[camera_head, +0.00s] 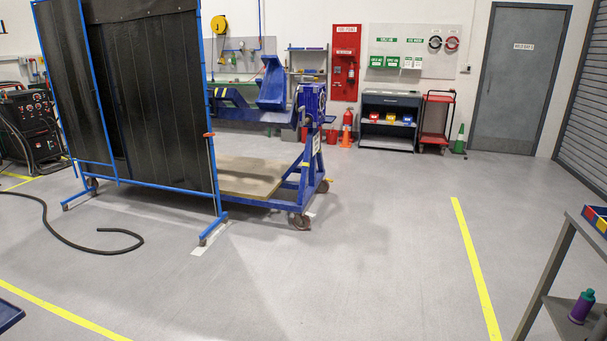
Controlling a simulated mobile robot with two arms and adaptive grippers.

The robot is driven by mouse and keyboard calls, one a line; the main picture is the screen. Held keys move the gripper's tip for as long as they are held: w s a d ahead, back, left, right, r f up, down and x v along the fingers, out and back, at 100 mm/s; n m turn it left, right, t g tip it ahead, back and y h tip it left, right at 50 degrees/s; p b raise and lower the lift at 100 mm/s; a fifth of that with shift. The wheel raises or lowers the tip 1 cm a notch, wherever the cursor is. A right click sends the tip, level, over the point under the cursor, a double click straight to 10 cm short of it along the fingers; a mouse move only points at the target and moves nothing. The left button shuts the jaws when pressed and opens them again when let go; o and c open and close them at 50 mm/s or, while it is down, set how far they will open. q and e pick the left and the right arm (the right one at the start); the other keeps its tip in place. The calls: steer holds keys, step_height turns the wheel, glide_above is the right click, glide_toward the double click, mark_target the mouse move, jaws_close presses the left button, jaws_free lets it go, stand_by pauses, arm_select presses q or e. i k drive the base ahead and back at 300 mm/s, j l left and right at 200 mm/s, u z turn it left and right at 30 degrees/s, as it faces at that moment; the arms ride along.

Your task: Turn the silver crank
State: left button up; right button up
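A blue rotary jig (312,103) on a wheeled blue frame stands in the middle distance, partly behind a black welding screen. A large blue angled part (272,84) is mounted on its left side. I cannot make out the silver crank at this distance; it may be too small or hidden on the jig's head. Neither of my grippers shows in the head view.
The black screen (160,100) with blue frame blocks the left. A dark hose (75,243) lies on the floor. A grey shelf table (548,283) stands at the near right. The floor (380,230) between is clear, marked by a yellow line (474,265).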

mark_target(304, 116)
steer(key=i, duration=1.95)
